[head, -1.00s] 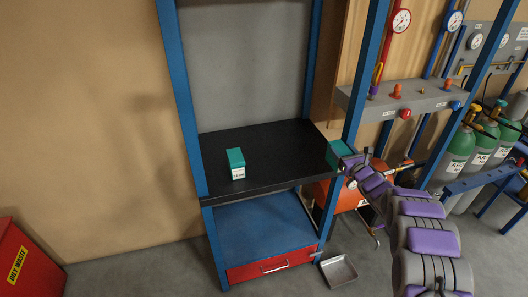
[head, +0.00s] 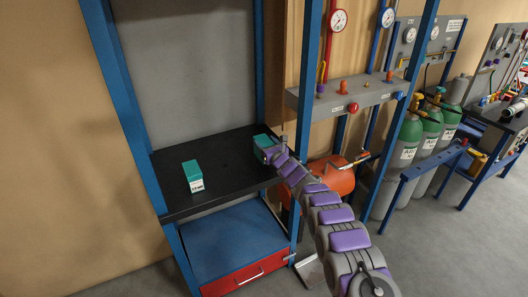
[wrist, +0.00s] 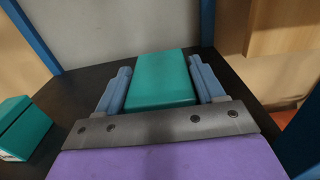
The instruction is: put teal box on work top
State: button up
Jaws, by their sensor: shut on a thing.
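My gripper (head: 270,152) is shut on a teal box (wrist: 160,80), with one finger on each side of it. In the head view this held teal box (head: 263,141) is at the right end of the black work top (head: 225,170). In the wrist view it appears low over the black surface (wrist: 75,95); I cannot tell whether it touches. A second teal box with a white label (head: 192,176) stands upright on the left part of the work top. It also shows at the left edge of the wrist view (wrist: 22,128).
Blue posts (head: 118,95) frame the work top, and one blue post (head: 308,110) stands close to my arm. A blue shelf (head: 225,240) and red drawer (head: 245,275) are below. An orange tank (head: 330,175) and green cylinders (head: 405,145) stand to the right. The middle of the work top is clear.

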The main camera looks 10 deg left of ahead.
jog(key=shift+a, duration=0.5)
jog(key=shift+w+a+f, duration=0.1)
jog(key=shift+a+f, duration=0.5)
jog(key=shift+a, duration=0.3)
notch_tip(320, 180, down, 3)
jog(key=shift+a+r+b, duration=0.1)
jog(key=shift+r+b, duration=0.05)
jog(key=shift+b, duration=0.4)
jog(key=shift+d+r, duration=0.1)
jog(key=shift+d, duration=0.8)
jog(key=o, duration=1.2)
jog(key=shift+a, duration=0.8)
jog(key=shift+d+r, duration=0.1)
jog(key=shift+d, duration=0.55)
jog(key=shift+s+d+r+p, duration=0.1)
jog(key=shift+s+d+p, duration=0.2)
jog(key=shift+s, duration=0.45)
jog(key=shift+s+d, duration=0.15)
jog(key=shift+s, duration=0.55)
jog(key=v, duration=0.4)
jog(key=shift+w+d+p, duration=0.1)
jog(key=shift+d+p, duration=0.1)
jog(key=shift+p, duration=0.2)
jog(key=shift+p+v, duration=0.3)
jog(key=shift+v, duration=2.15)
